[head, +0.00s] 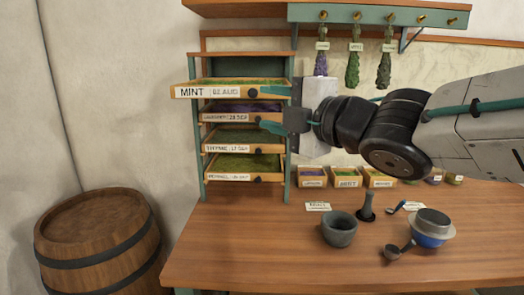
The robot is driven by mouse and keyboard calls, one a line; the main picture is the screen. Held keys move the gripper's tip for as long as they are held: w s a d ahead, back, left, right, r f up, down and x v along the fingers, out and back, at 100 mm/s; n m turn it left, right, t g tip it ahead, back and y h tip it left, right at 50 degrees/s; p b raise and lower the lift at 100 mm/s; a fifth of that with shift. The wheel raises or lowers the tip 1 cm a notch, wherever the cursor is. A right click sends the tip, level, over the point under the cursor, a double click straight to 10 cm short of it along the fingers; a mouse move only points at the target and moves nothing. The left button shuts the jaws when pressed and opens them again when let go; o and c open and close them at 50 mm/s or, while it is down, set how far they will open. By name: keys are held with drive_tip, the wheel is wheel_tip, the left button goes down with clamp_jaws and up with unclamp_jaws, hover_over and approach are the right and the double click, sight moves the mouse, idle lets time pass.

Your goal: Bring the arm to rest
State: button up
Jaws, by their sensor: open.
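My gripper (270,109) is at the front of a small teal drawer rack (197,150), its two teal fingers apart. One finger is near the knob of the top drawer, labelled MINT (191,92), and the other is lower, in front of the lavender drawer (215,118). No object shows between the fingers. The mint drawer sticks out farther than the drawers below it. I cannot tell whether a finger touches the knob. My arm reaches in from the right, above the table.
A wooden table (240,255) holds a grey mortar (339,230), a pestle (367,207), a blue bowl (429,240) with a sieve-like top, and small labelled boxes (346,178). Herb bundles (352,70) hang from a rail (380,17). A barrel (100,240) stands at left.

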drive_tip(key=s+d+f+m+g+h, duration=0.2)
drive_tip(key=d+f+m+g+h, duration=0.2)
drive_tip(key=d+f+m+h, duration=0.95)
drive_tip(key=s+d+f+m+g, duration=0.4)
drive_tip(key=s+d+m, duration=0.1)
drive_tip(key=s, duration=0.4)
drive_tip(key=s+d+f+m+g+y, duration=0.1)
drive_tip(key=s+d+f+m+g, duration=0.3)
drive_tip(key=s+d+m, duration=0.2)
drive_tip(key=s+m, duration=0.2)
drive_tip(key=s, duration=0.1)
drive_tip(key=shift+d, duration=0.15)
